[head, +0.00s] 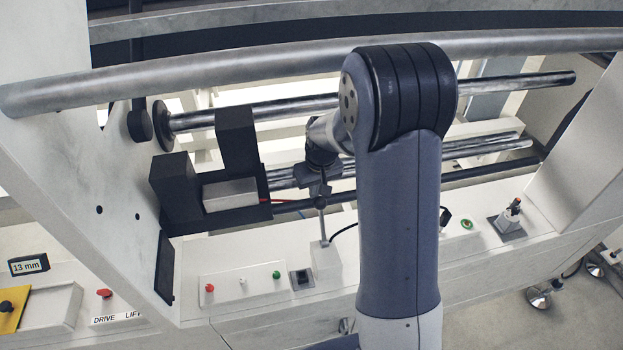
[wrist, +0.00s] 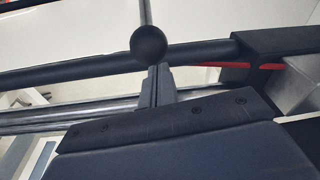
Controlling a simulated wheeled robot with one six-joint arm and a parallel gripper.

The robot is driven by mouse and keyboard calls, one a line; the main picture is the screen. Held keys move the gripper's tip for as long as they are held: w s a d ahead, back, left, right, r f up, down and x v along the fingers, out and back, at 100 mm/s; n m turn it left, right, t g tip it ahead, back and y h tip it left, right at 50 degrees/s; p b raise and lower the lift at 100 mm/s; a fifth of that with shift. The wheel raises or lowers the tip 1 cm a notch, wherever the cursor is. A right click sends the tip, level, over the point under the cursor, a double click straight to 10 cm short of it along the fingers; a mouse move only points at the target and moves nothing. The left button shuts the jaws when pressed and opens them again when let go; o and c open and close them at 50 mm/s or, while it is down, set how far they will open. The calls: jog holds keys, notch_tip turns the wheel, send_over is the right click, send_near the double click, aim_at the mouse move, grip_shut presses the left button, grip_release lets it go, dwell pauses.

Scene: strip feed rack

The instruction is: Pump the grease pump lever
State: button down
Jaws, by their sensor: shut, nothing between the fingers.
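The grease pump appears to be the small pale block (head: 326,262) on the white panel, with a thin lever (head: 323,228) standing up from it, roughly upright. The lever's round knob (wrist: 149,44) shows dark in the wrist view. My gripper (head: 320,199) is at the top of the lever, and in the wrist view its shut fingers (wrist: 155,75) point at the knob. The fingertips end close to the knob or against it; I cannot tell if they touch. Nothing is held between them.
Metal rollers (head: 530,83) and a black bracket with a silver block (head: 230,194) lie behind the lever. A long curved rail (head: 230,70) crosses in front of the rollers. Red (head: 209,288) and green (head: 276,274) buttons sit left of the pump. A joystick (head: 510,215) stands at the right.

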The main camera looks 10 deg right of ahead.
jog(key=shift+s, duration=0.3)
jog(key=shift+s+b, duration=0.1)
jog(key=shift+b, duration=0.2)
